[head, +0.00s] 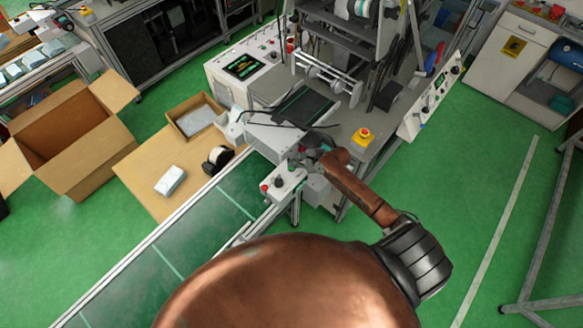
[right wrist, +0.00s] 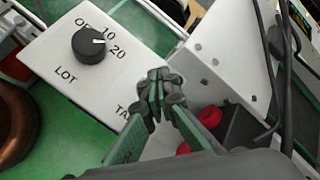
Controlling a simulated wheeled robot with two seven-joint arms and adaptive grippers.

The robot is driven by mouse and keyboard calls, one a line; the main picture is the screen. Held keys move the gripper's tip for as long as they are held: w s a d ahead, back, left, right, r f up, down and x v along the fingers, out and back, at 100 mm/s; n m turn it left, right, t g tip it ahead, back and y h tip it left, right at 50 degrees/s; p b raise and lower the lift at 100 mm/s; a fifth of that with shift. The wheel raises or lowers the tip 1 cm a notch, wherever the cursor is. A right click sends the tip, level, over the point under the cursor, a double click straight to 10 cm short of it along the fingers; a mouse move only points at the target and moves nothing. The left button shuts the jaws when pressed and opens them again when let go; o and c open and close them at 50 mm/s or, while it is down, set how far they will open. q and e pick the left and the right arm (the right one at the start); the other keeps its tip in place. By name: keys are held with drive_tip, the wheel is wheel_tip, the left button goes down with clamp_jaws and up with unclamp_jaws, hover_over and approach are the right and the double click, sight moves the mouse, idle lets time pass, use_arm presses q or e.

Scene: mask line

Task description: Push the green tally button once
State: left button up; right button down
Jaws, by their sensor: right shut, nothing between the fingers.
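The white control box (head: 283,184) stands beside the conveyor in the head view, with a black knob and a red button on it. In the right wrist view its white panel (right wrist: 75,62) shows the black knob (right wrist: 90,45) marked LOT and a partly covered label starting "TA". My right gripper (right wrist: 162,88) is shut and empty, its fingertips over the panel's edge near that label. I cannot make out the green tally button; the fingers cover that area. In the head view the right gripper (head: 303,163) is just above the box's far right end. My left gripper is not in view.
A yellow box with a red emergency button (head: 364,137) sits on the machine behind. The conveyor (head: 190,235) runs to the lower left. Red parts (right wrist: 210,116) and dark cables lie close to the fingers.

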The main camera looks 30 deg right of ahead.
drive_tip(key=shift+f, duration=0.35)
drive_tip(key=shift+f, duration=0.5)
idle(1.1)
drive_tip(key=shift+r+p, duration=0.1)
drive_tip(key=shift+p, duration=0.2)
drive_tip(key=shift+r+p, duration=0.75)
drive_tip(key=shift+p, duration=0.25)
wheel_tip(320, 180, up, 3)
drive_tip(key=p, duration=0.3)
drive_tip(key=shift+f, duration=0.2)
wheel_tip(320, 180, up, 2)
drive_tip(key=shift+r+p, duration=0.25)
drive_tip(key=shift+p, duration=0.9)
drive_tip(key=shift+f, duration=0.1)
